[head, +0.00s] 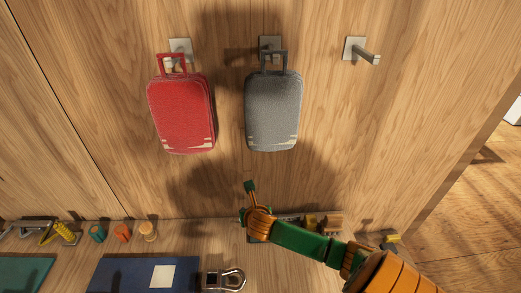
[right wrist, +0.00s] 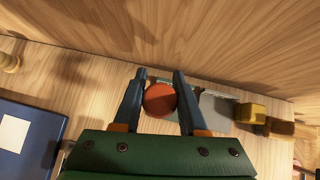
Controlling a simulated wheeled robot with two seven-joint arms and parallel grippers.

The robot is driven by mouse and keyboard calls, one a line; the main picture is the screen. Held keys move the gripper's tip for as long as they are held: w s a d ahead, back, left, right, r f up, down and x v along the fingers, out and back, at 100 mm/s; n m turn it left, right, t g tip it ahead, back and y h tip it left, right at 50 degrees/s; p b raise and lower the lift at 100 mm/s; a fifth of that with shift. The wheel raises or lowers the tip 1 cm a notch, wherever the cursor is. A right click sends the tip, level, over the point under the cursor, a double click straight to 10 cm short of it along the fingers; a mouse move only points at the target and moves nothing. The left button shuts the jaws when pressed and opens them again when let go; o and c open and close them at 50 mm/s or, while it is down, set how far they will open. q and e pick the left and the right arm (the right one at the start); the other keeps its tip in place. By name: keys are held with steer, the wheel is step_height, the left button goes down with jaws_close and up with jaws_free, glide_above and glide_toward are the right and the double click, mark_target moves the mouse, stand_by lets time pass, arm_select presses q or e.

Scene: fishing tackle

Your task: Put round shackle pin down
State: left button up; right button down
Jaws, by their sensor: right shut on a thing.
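My right gripper (right wrist: 160,82) is shut on a round orange-red thing, which I take to be the round shackle pin (right wrist: 160,100). Its round face shows between the two blue fingers in the right wrist view, and the rest of it is hidden. In the head view my right arm reaches in from the lower right to the back of the worktop, where its orange wrist (head: 261,222) hides the held thing. A metal shackle (head: 223,279) lies at the front edge of the view. My left gripper is not in view.
A blue mat (head: 118,276) with a white square (head: 162,276) lies left. Teal (head: 97,233), orange (head: 122,232) and wooden (head: 148,231) pieces stand behind it. Red (head: 182,112) and grey (head: 273,110) cases hang above.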

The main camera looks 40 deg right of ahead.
steer(key=d+f, duration=0.3)
steer(key=f, duration=0.1)
steer(key=shift+s+d+f+b, duration=0.2)
steer(key=shift+d+f+b, duration=0.05)
steer(key=shift+d+b, duration=0.15)
steer(key=f, duration=0.2)
steer(key=shift+w+a+f, duration=0.1)
steer(key=shift+a+f, duration=0.1)
steer(key=shift+f, duration=0.2)
steer(key=shift+f, duration=0.1)
steer(key=shift+c, duration=2.3)
jaws_free()
